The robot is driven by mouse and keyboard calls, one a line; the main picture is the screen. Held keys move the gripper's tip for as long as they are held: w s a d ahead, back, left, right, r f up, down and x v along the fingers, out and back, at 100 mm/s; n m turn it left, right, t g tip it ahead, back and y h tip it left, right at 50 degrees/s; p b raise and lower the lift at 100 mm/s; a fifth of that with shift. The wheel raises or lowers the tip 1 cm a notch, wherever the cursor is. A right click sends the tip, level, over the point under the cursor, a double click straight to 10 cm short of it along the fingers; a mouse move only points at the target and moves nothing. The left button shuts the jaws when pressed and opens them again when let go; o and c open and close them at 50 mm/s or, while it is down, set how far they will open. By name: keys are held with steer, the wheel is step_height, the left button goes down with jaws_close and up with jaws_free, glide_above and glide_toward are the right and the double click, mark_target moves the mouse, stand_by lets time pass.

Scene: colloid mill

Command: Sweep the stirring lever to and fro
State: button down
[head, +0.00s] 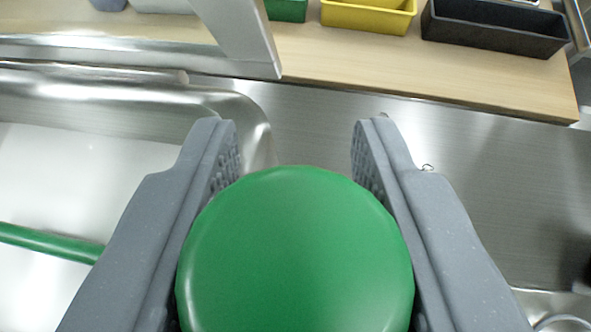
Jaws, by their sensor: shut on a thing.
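A large green rounded knob (295,255), seen from above, fills the lower middle of the head view. I take it to be the end of the stirring lever. My gripper (295,130) has one grey ribbed finger on each side of it and is shut on the knob. The fingertips reach past the knob at the top. A green rod (50,243) comes in from the left edge and runs behind the left finger. Whether it joins the knob is hidden.
A steel basin (254,112) with a pale floor lies at the left. Bare steel worktop (480,170) spreads to the right. A wooden shelf (345,62) behind holds a yellow bin (368,18) and a black bin (492,34). A metal bar (243,32) hangs at upper left.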

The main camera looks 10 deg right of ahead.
steer(key=shift+w+d+f+g, duration=0.15)
steer(key=shift+w+g, duration=0.1)
steer(key=shift+g, duration=0.05)
stand_by(0.4)
steer(key=c, duration=1)
jaws_free()
steer(key=shift+c, duration=0.2)
steer(key=v, duration=1.3)
steer(key=shift+s, duration=0.3)
